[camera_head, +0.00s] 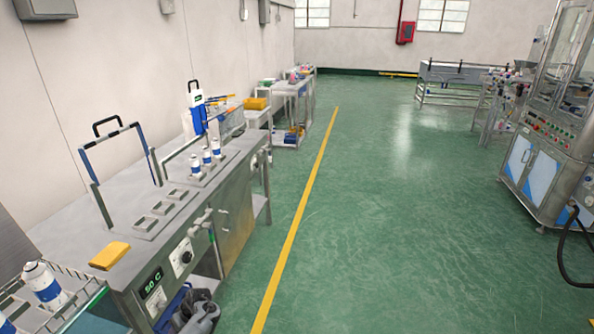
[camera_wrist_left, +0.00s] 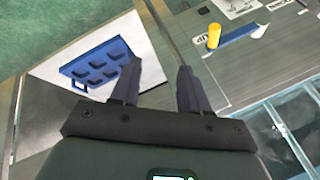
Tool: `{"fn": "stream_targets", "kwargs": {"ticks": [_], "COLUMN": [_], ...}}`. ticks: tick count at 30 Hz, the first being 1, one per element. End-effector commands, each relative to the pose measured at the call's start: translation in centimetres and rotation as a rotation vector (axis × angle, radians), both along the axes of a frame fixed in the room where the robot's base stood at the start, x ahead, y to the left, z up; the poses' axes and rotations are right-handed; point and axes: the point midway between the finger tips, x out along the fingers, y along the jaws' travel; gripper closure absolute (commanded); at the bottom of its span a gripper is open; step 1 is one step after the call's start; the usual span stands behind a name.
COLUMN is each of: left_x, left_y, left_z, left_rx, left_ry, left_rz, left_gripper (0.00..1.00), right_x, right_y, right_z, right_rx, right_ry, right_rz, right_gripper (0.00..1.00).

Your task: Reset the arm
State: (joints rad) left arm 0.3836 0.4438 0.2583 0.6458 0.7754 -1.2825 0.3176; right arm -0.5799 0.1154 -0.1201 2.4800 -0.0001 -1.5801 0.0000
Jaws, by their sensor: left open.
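My left gripper (camera_wrist_left: 157,72) shows in the left wrist view with its two dark fingers apart and nothing between them. Beyond the left finger lies a blue tray (camera_wrist_left: 97,64) with several square recesses or blocks, on a pale surface; the finger overlaps its edge in the picture, and I cannot tell the distance. My right gripper is in neither view. In the head view I cannot make out a gripper for certain; a dark grey shape at the bottom edge is unclear.
A steel bench (camera_head: 120,262) along the left wall carries white-and-blue cans (camera_head: 207,158) and a yellow block (camera_head: 110,255). Another can (camera_head: 42,284) stands in a rack at lower left. A machine cabinet (camera_head: 545,165) stands right. The green floor between is clear. A yellow cylinder (camera_wrist_left: 214,36) shows in the wrist view.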

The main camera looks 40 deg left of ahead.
Motion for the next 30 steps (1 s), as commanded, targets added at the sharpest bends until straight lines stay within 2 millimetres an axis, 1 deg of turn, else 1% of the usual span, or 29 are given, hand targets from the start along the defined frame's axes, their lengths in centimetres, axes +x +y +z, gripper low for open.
{"fn": "stream_targets", "kwargs": {"ticks": [1,2,3,5,6,8,9,11,12,14,15,17,18,21,24,27,30], "left_x": [1.1,1.8,2.6,3.7,4.3,4.9,5.2,5.4,5.3,4.9,4.4,3.6,2.9,1.0,-0.7,-2.3,-3.9], "left_y": [-1.4,-2.2,-3.5,-5.9,-7.7,-10.7,-12.9,-16.3,-18.7,-22.3,-24.8,-28.5,-30.8,-35.6,-39.2,-42.0,-44.2], "left_z": [-0.2,-0.2,-0.2,-0.2,-0.1,0.2,0.4,0.9,1.4,2.3,3.1,4.5,5.6,8.3,11.0,13.7,16.3], "left_rx": [-0.012,-0.020,-0.033,-0.056,-0.074,-0.100,-0.121,-0.150,-0.172,-0.202,-0.224,-0.253,-0.273,-0.308,-0.332,-0.347,-0.356], "left_ry": [-0.009,-0.014,-0.021,-0.030,-0.033,-0.041,-0.045,-0.054,-0.060,-0.070,-0.077,-0.092,-0.103,-0.131,-0.159,-0.187,-0.215], "left_rz": [-0.101,-0.161,-0.239,-0.358,-0.439,-0.558,-0.639,-0.757,-0.836,-0.951,-1.027,-1.138,-1.208,-1.357,-1.471,-1.563,-1.643], "left_gripper": [0.55,0.55,0.55,0.55,0.55,0.55,0.55,0.55,0.55,0.55,0.55,0.55,0.55,0.55,0.55,0.55,0.55], "right_x": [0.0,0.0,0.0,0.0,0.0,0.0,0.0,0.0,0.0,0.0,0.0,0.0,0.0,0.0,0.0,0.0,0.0], "right_y": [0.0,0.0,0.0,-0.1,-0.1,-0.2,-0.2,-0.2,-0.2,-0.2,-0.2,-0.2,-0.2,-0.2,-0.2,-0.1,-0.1], "right_z": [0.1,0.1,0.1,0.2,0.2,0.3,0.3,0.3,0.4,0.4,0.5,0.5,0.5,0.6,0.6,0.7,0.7], "right_rx": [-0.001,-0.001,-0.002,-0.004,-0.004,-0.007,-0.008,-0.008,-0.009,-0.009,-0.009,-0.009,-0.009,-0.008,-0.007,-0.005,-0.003], "right_ry": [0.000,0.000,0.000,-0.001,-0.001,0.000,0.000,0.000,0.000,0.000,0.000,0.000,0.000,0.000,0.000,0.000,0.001], "right_rz": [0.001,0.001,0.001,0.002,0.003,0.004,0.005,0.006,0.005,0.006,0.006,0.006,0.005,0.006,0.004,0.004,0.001], "right_gripper": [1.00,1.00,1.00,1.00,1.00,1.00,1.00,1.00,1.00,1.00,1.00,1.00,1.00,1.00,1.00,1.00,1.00]}}
